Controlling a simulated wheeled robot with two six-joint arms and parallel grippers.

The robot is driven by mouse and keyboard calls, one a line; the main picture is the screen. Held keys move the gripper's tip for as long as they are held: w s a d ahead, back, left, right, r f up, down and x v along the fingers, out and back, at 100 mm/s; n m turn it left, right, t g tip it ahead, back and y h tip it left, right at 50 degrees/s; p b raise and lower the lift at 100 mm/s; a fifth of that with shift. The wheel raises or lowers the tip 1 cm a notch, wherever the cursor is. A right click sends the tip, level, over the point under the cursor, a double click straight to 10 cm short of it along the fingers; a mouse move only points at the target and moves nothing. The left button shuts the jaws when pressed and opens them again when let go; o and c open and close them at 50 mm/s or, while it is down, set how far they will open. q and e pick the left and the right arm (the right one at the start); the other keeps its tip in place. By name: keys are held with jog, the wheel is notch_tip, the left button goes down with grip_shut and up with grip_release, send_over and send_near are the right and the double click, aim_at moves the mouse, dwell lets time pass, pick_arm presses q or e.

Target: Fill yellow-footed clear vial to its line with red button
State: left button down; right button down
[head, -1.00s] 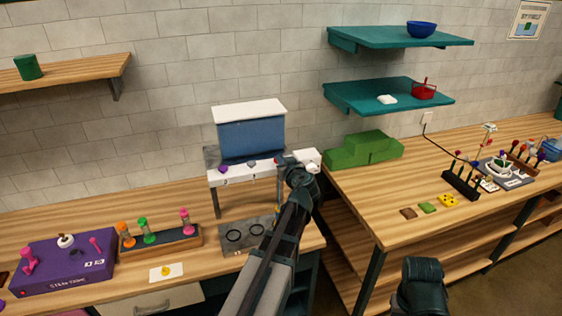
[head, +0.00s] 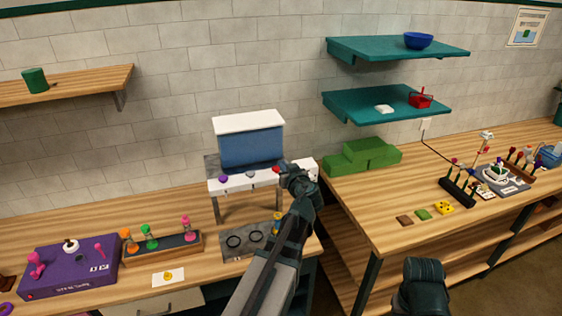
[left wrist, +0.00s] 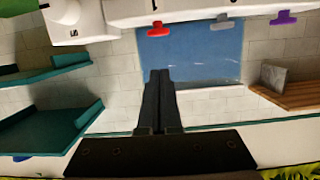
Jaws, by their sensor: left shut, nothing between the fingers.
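The dispenser has a blue tank (head: 250,146) under a white lid and a white front rail (head: 238,183). A red button (head: 276,170) sits on the rail beside my left gripper (head: 284,168). In the left wrist view the red button (left wrist: 159,29) lies beyond the shut, empty fingertips (left wrist: 160,74), with a visible gap. A small vial with yellow on it (head: 277,228) stands at the right of the grey base plate (head: 240,254), partly hidden by my left arm. Its fill level and line are too small to tell.
Purple (left wrist: 283,18) and grey (left wrist: 222,22) buttons share the rail. Two dark rings (head: 234,241) on the base look empty. A rack of coloured hourglass-like vials (head: 163,246) and a purple box (head: 72,266) stand left. Green blocks (head: 363,156) stand right.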

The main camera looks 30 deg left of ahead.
pick_arm(q)
jog(key=p+v, duration=0.1)
jog(key=v, duration=0.4)
jog(key=shift+s+d+r, duration=0.15)
jog(key=shift+s+d, duration=0.05)
dwell(1.0)
jog(key=s+d+f+m+g+h+b, duration=0.3)
jog(key=s+d+f+b, duration=0.15)
jog(key=d+f, duration=0.5)
jog(key=s+d+f+m+g+h+b, duration=0.3)
jog(key=d+f+b, duration=0.35)
jog(key=f, duration=0.65)
jog(key=s+d+f+m+g+h+b, duration=0.2)
jog(key=s+d+f, duration=0.3)
jog(key=d, duration=0.3)
jog(key=s+d+f+m+g+h+b, duration=0.2)
jog(key=s+d+f+m, duration=0.3)
jog(key=s+d, duration=0.2)
jog(key=shift+d+f+b, duration=0.2)
jog(key=shift+d+b, duration=0.15)
jog(key=shift+b, duration=0.05)
